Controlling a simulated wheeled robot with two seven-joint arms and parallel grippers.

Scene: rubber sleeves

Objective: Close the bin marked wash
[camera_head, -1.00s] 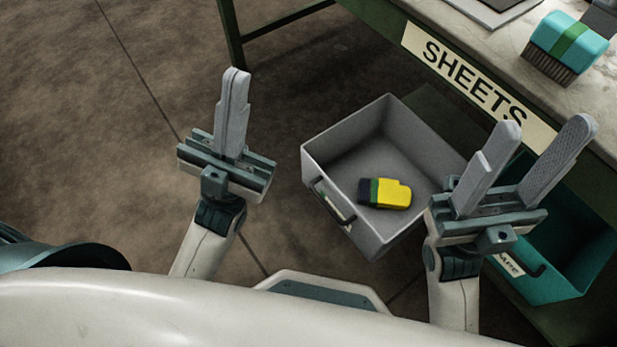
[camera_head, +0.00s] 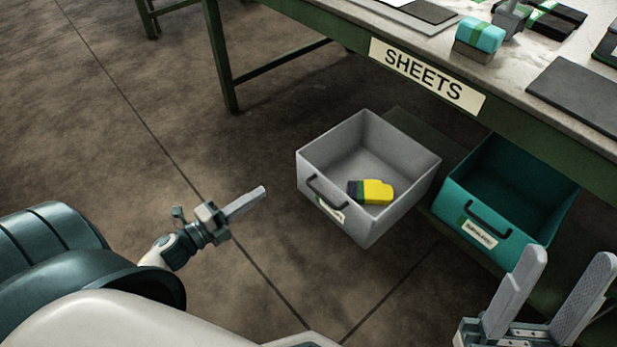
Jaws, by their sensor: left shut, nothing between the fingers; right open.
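Two pulled-out bins show under the table. The grey bin (camera_head: 395,212) is open and holds a yellow and dark block (camera_head: 371,191); its front has a dark handle and a small label too small to read. The teal bin (camera_head: 513,248) to its right is also open and looks empty; its label is not readable either. I cannot tell which bin is marked wash. My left gripper (camera_head: 262,190) is shut and empty, left of the grey bin and apart from it. My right gripper (camera_head: 570,262) is open and empty, at the lower right in front of the teal bin.
A green-framed table (camera_head: 345,36) with a SHEETS sign (camera_head: 428,76) stands above the bins. Floor to the left is clear.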

